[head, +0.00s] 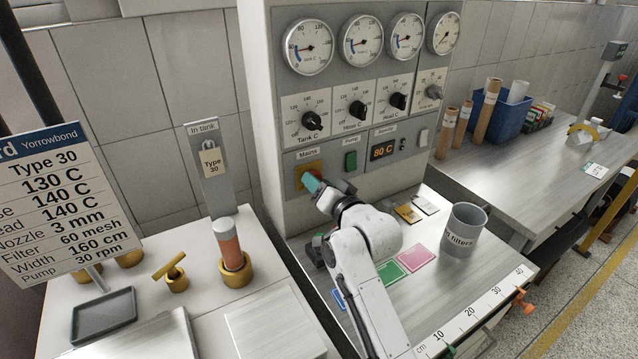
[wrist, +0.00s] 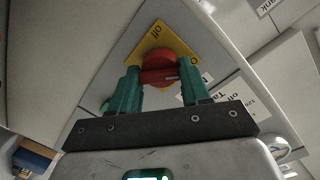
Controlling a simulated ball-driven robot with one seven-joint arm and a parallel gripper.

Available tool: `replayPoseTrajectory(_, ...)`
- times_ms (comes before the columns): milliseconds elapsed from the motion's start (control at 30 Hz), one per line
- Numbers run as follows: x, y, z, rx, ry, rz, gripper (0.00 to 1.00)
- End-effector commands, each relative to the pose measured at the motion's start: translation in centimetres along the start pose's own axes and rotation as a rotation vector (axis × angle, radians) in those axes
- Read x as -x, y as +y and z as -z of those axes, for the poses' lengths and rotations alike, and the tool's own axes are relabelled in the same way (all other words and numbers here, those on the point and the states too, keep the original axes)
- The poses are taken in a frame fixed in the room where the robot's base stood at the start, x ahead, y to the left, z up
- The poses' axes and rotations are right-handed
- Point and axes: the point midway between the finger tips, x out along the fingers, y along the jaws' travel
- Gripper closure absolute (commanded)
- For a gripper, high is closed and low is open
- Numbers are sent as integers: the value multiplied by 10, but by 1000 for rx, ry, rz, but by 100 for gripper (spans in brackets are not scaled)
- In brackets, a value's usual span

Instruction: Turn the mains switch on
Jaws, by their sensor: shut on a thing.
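In the head view the yellow plate (head: 300,179) sits under the "Mains" label on the grey control panel, mostly behind my gripper (head: 310,181). My gripper, with green fingers, also shows in the wrist view (wrist: 160,76). One finger is on each side of the knob's red grip bar, and the jaws are shut on it. The bar lies nearly level across the wrist view.
Dials (head: 312,121) sit above. A brass-based tube (head: 229,246) stands left.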

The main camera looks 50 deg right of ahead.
Motion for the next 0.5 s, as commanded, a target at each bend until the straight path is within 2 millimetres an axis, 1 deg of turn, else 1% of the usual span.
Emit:
replayPoseTrajectory(200, 0, -1, -2, -89, -11, 8, 84)
replayPoseTrajectory(500, 0, -1, -2, -129, -13, 11, 84)
